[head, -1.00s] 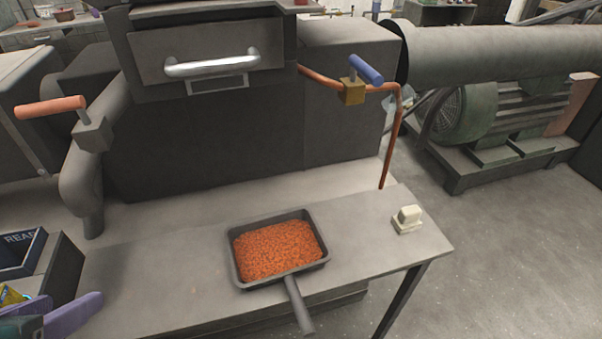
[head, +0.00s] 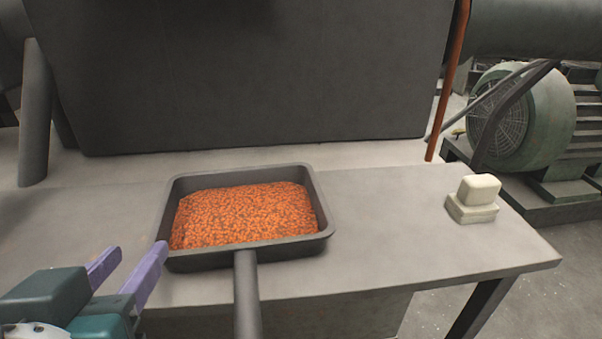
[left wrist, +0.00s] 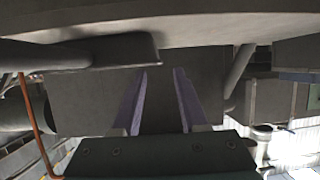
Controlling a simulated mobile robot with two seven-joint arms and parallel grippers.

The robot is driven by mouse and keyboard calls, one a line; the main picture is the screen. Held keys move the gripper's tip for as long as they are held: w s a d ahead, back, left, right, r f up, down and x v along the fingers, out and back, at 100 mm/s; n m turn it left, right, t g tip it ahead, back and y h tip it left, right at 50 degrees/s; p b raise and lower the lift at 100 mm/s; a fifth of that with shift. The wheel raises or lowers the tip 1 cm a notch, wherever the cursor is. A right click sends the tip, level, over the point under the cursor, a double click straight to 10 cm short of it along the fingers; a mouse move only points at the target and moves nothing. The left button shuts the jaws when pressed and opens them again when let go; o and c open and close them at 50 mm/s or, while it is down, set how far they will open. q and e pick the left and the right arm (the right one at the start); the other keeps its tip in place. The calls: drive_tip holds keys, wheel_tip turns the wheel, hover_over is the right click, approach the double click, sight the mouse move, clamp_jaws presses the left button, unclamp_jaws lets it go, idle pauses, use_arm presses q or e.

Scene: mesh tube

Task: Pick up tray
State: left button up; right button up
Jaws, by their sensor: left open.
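The tray (head: 200,261) is a dark grey rectangular pan filled with orange granules (head: 245,215). It sits on the grey table, with its long handle (head: 246,300) pointing toward me past the table's front edge. My left gripper (head: 136,252) is open and empty, with purple fingers just left of the tray's near left corner. The fingers look apart from the handle. In the left wrist view the open fingers (left wrist: 160,95) have nothing between them, and the dark tray (left wrist: 105,52) shows upper left. My right gripper is not in view.
A small cream block-shaped object (head: 473,200) sits on the table (head: 400,235) to the right of the tray. A large dark machine body (head: 250,80) stands behind. An orange pipe (head: 448,85) rises at the back right. The tabletop between tray and cream object is clear.

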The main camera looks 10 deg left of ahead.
sight(158, 232)
use_arm(q)
drive_tip(key=x, duration=0.3)
drive_tip(key=shift+w+a, duration=0.15)
drive_tip(key=x, duration=0.5)
drive_tip(key=shift+w+d+f, duration=0.1)
drive_tip(key=shift+w+d, duration=0.05)
drive_tip(key=shift+d, duration=0.2)
clamp_jaws()
idle(0.9)
